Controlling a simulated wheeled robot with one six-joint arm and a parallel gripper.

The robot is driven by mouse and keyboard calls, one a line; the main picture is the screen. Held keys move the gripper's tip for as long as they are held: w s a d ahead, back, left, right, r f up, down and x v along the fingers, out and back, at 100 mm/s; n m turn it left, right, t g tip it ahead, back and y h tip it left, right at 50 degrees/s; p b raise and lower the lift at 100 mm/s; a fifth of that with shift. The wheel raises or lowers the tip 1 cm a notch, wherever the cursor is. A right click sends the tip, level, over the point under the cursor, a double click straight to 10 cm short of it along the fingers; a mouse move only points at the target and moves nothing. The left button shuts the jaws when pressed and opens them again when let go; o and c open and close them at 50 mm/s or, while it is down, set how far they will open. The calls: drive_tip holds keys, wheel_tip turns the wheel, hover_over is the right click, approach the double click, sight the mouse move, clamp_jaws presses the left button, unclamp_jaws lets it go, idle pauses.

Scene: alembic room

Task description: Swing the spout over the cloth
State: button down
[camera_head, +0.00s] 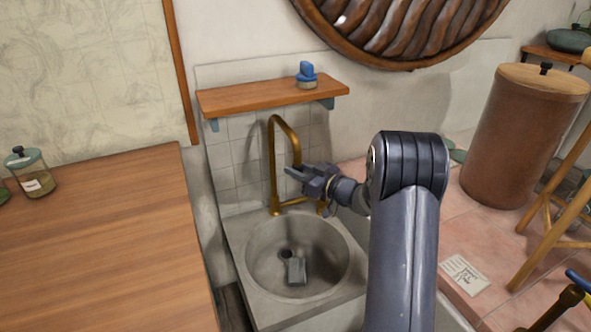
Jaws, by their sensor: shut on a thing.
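The brass spout (272,150) rises from the back of the stone sink (245,262) and arches over to the right. My gripper (294,174) is at the down-turned end of the spout, with its jaws shut on it. The fingers partly hide the spout's tip. A small grey folded piece, which looks like the cloth (296,271), lies in the basin near the drain, below and in front of the gripper.
A wooden shelf (255,97) with a blue-topped jar (307,75) hangs above the spout. A wooden counter (100,240) stands left of the sink. A large brown canister (515,135) and a written card (465,273) are on the pink tiled top at right.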

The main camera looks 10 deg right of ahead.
drive_tip(key=shift+d, duration=0.15)
drive_tip(key=c, duration=1.1)
unclamp_jaws()
drive_tip(key=v, duration=1)
drive_tip(key=shift+s+d+p, duration=0.25)
drive_tip(key=shift+d+p, duration=0.05)
drive_tip(key=shift+p, duration=0.1)
drive_tip(key=x, duration=1.1)
drive_tip(key=shift+a+b, duration=0.1)
drive_tip(key=shift+b, duration=0.3)
drive_tip(key=shift+s+a, duration=0.1)
drive_tip(key=shift+a, duration=0.15)
drive_tip(key=shift+s+a, duration=0.1)
drive_tip(key=shift+a, duration=0.05)
